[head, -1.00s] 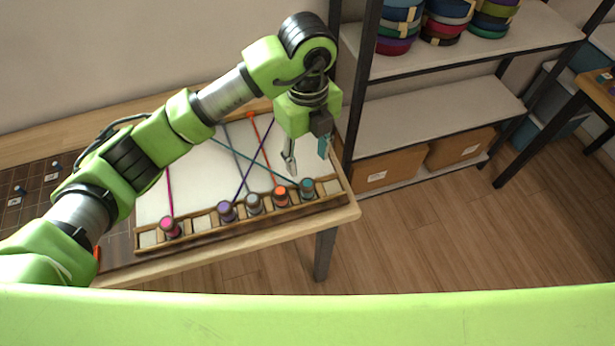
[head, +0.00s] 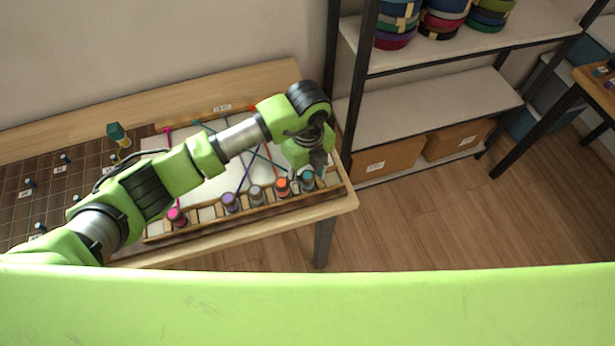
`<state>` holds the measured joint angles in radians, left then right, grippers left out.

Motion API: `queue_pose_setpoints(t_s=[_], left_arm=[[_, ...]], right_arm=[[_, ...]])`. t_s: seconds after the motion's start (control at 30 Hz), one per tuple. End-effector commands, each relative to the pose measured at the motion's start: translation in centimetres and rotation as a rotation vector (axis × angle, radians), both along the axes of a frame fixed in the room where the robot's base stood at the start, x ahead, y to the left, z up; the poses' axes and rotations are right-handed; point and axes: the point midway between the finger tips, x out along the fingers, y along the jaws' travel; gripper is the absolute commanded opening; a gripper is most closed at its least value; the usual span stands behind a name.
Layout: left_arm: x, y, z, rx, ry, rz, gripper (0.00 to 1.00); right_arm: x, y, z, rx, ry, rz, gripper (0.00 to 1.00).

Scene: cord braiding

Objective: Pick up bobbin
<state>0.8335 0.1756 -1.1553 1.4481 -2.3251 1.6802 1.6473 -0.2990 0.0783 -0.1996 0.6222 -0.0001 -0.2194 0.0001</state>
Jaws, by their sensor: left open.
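Several bobbins with coloured cords stand in a wooden slotted rack (head: 212,229) along the front of a white board. From left to right they are pink (head: 176,216), purple (head: 231,203), grey (head: 256,195), orange (head: 282,187) and teal (head: 308,181). My left gripper (head: 309,176) is open and points down at the teal bobbin at the right end. One finger shows on the bobbin's left, between it and the orange one. I cannot tell whether the fingers touch the bobbin. My arm hides part of the board and cords. My right gripper is not in view.
A dark pegboard (head: 90,178) with small pegs and labels lies on the table's left. A teal-topped item (head: 117,133) stands at its back. A shelf unit (head: 430,108) with cord spools and cardboard boxes (head: 388,158) stands close to the table's right end.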

Motion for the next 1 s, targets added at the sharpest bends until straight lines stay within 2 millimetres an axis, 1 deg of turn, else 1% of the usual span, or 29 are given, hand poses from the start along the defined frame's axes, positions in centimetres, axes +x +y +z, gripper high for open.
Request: queue_pose_setpoints(t_s=[0.1,0.13,0.17,0.2,0.27,0.3,0.57,0.7,0.83,0.93,1.0], left_arm=[[0.0,0.0,0.0,0.000,0.000,0.000,0.44],[0.0,0.0,0.0,0.000,0.000,0.000,0.38],[0.0,0.0,0.0,0.000,0.000,0.000,0.31],[0.0,0.0,0.0,0.000,0.000,0.000,0.20],[0.0,0.0,0.0,0.000,0.000,0.000,0.05],[0.0,0.0,0.0,0.000,0.000,0.000,0.02],[0.0,0.0,0.1,-0.001,-0.001,0.000,0.02],[0.1,0.0,0.4,-0.002,-0.001,0.000,0.02],[0.1,-0.1,1.5,-0.003,-0.002,-0.001,0.02],[0.1,0.0,3.0,-0.003,-0.004,-0.001,0.02],[-0.4,0.5,3.8,-0.002,-0.002,-0.001,0.02]], right_arm=[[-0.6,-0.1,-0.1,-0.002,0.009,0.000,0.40],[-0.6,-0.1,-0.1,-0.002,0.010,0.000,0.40],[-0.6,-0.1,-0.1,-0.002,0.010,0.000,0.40],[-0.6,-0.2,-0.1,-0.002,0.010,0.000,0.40],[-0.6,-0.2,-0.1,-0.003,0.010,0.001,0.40],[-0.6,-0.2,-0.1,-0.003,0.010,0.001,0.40],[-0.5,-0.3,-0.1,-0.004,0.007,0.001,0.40],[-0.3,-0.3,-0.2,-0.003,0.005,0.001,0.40],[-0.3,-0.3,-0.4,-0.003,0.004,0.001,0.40],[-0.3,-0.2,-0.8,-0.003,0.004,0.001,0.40],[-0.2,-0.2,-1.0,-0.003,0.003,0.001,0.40]])
